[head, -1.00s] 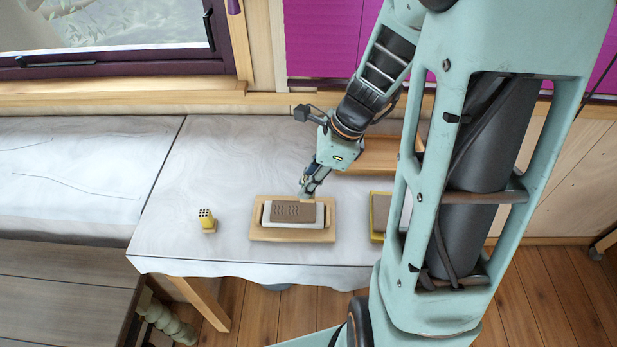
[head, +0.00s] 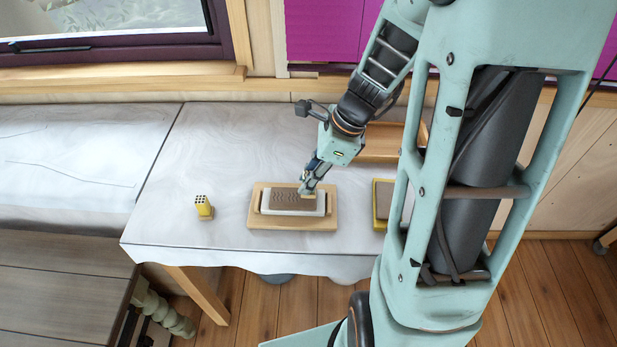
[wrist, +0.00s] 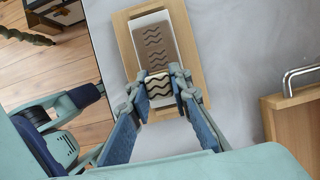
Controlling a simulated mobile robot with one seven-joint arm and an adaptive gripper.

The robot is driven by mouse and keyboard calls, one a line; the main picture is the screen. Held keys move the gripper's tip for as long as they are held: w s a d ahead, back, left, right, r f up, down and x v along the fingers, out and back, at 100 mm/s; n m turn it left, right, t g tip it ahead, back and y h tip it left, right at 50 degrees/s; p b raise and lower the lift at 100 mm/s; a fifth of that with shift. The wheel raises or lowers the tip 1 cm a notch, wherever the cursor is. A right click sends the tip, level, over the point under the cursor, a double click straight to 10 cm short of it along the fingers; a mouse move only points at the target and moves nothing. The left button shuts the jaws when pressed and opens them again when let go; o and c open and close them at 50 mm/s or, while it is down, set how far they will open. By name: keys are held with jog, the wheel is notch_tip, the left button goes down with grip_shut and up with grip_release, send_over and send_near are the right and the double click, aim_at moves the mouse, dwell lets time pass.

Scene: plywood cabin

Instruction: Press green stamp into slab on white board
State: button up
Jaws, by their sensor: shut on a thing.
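The brown slab (head: 286,199) lies on a white board (head: 292,212), which sits on a larger wooden board (head: 293,223) on the table. In the wrist view the slab (wrist: 154,44) bears several wavy marks. My gripper (head: 309,188) is over the slab's right end in the head view. In the wrist view my gripper (wrist: 160,83) is shut on the stamp (wrist: 160,88), a small pale block with dark wavy lines. The stamp's green colour does not show clearly. It is at the slab's near end; I cannot tell whether it touches. Its underside is hidden.
A yellow stamp with dark dots (head: 204,207) stands on the table (head: 178,228) left of the boards. A yellow-edged tray (head: 381,207) is to the right, partly behind my arm. A wooden tray (head: 385,150) lies at the back right. The table between has free room.

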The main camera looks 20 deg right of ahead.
jog(key=shift+f+b, duration=0.7)
jog(key=shift+f, duration=0.35)
dwell(1.7)
notch_tip(320, 180, up, 7)
jog(key=p, duration=0.6)
